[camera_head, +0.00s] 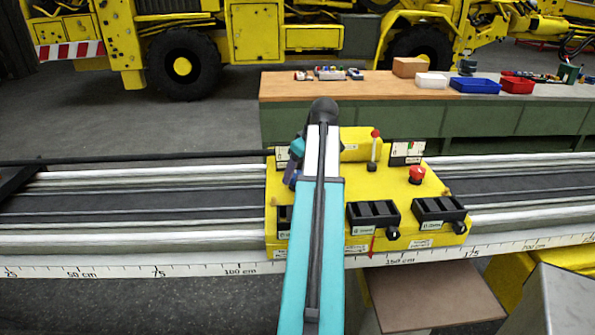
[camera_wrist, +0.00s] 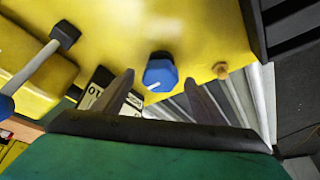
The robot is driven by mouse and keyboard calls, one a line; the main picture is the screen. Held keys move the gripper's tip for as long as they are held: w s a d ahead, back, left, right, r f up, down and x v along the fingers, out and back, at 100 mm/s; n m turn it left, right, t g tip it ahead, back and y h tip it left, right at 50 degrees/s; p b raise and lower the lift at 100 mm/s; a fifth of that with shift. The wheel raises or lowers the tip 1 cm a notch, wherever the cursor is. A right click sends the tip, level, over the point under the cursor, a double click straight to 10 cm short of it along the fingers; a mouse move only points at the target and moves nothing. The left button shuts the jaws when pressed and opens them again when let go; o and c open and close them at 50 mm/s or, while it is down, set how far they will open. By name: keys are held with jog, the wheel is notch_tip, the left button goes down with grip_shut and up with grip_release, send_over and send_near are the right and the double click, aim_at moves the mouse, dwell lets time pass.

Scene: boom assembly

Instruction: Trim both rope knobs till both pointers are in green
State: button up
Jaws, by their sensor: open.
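A blue knob (camera_wrist: 160,73) with a white mark sits on the yellow panel in the wrist view. My gripper (camera_wrist: 160,78) is open, with one finger to each side of the knob. I cannot tell whether either finger touches it. A white gauge face with black figures (camera_wrist: 97,97) is partly behind the left finger, and its pointer is hidden. In the head view, the left gauge (camera_head: 282,154) and right gauge (camera_head: 407,150) stand at the back of the yellow carriage (camera_head: 345,238). Their pointers are too small to read. My arm covers the carriage's middle, and the second knob is not clearly visible.
A red mushroom button (camera_head: 416,174) and an upright red-tipped lever (camera_head: 374,150) rise from the carriage. Black slotted boxes (camera_head: 373,215) line its front. Rails and a centimetre scale (camera_head: 180,271) run along both sides. A workbench (camera_head: 350,86) with trays stands behind.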

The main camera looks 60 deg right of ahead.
jog(key=c, duration=1.1)
jog(key=shift+m, duration=0.3)
jog(key=m+p, duration=0.1)
jog(key=m+h, duration=0.1)
jog(key=m, duration=0.1)
jog(key=shift+w+a+m+h+p, duration=0.1)
jog(key=shift+a+m+h+p, duration=0.1)
jog(key=shift+m+h+p, duration=0.15)
jog(key=m+g+h+p, duration=0.1)
jog(key=m, duration=0.3)
jog(key=shift+w, duration=0.1)
jog(key=m+g, duration=0.1)
jog(key=m, duration=0.1)
jog(key=m+h+p, duration=0.1)
jog(key=shift+w+a+m+g, duration=0.1)
jog(key=shift+w+m+g, duration=0.05)
jog(key=shift+m+g, duration=0.25)
jog(key=shift+w+m+g+p, duration=0.1)
jog(key=shift+m+g+p, duration=0.5)
jog(key=shift+m, duration=1.35)
